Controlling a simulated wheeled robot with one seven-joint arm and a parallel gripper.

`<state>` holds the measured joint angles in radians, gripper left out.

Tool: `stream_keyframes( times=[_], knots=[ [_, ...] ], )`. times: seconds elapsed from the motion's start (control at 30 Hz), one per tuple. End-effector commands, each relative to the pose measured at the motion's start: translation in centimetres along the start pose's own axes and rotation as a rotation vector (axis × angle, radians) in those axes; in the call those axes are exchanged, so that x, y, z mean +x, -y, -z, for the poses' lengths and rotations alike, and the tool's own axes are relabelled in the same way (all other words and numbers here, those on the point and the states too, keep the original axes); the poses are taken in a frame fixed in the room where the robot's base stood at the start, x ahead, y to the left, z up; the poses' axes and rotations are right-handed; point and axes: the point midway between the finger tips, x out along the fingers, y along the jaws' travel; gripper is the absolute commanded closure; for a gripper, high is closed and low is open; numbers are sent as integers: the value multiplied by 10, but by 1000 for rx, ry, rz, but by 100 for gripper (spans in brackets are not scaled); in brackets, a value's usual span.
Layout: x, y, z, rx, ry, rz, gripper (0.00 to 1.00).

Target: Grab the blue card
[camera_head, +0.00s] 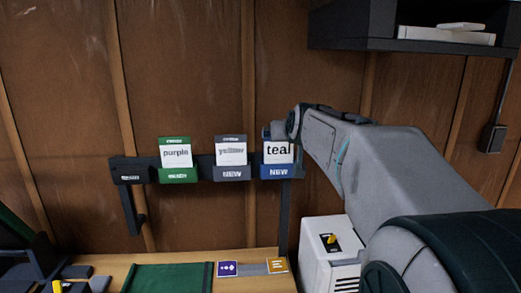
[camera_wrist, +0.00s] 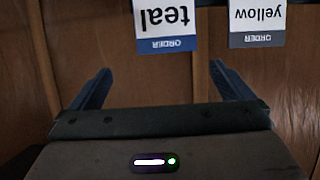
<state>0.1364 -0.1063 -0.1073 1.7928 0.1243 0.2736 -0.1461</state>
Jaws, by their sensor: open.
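The blue card (camera_head: 278,154) has a white face with the word "teal" and sits in a blue holder marked "NEW" at the right end of the wall rack. The arm covers part of its top in the head view. In the wrist view the card (camera_wrist: 165,18) appears upside down, with its blue "ORDER" band towards my gripper. My gripper (camera_wrist: 160,73) is open and empty, its two dark fingers spread wide. The card lies beyond the fingertips, between them in the picture.
A grey card "yellow" (camera_head: 231,151) and a green card "purple" (camera_head: 176,153) stand left on the dark rack (camera_head: 131,170). Below is a table with a green mat (camera_head: 165,279) and small tiles. A white box (camera_head: 322,262) stands right; a dark shelf (camera_head: 350,38) hangs above.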

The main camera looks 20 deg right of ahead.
Motion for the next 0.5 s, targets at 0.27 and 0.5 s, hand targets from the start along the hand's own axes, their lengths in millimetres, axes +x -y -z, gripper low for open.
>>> stream_keyframes(
  times=[0.27,0.5],
  knots=[
    [49,4,-2,-1,7,5,0],
    [69,3,-3,-2,5,3,0]
  ],
)
